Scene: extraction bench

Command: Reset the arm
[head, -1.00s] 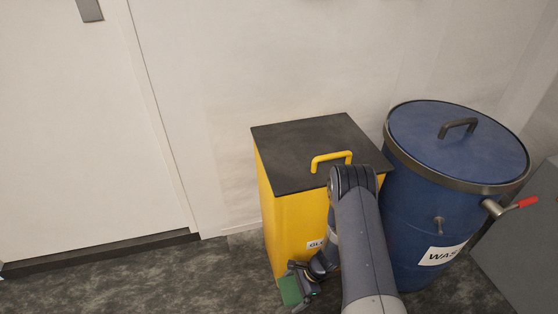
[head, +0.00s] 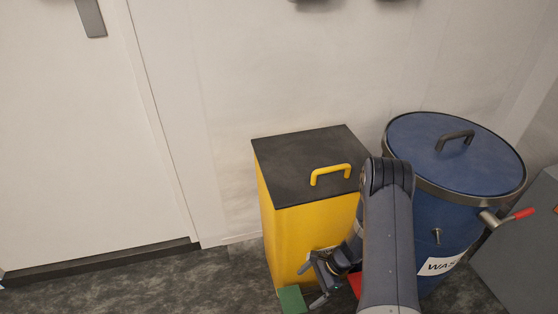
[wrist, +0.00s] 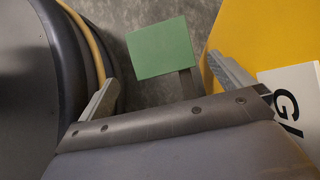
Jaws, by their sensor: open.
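My gripper (head: 318,283) is open, with nothing between its fingers. It points down beside the front of the yellow bin (head: 290,235), low near the floor. In the wrist view its two fingers (wrist: 162,70) stand apart, with a green flat plate (wrist: 160,48) showing beyond and between them. The plate (head: 292,300) also shows at the foot of the yellow bin; a dark strip joins its lower edge. I cannot tell whether a finger touches it. My arm reaches down in front of the bin's right side and hides part of it.
The yellow bin has a closed dark lid (head: 300,165) with a yellow handle. A blue waste drum (head: 460,160), lid on, stands close at right, its red-tipped lever (head: 524,213) sticking out. A small red piece (head: 355,284) shows beside my arm. Dark floor (head: 150,285) is clear at left.

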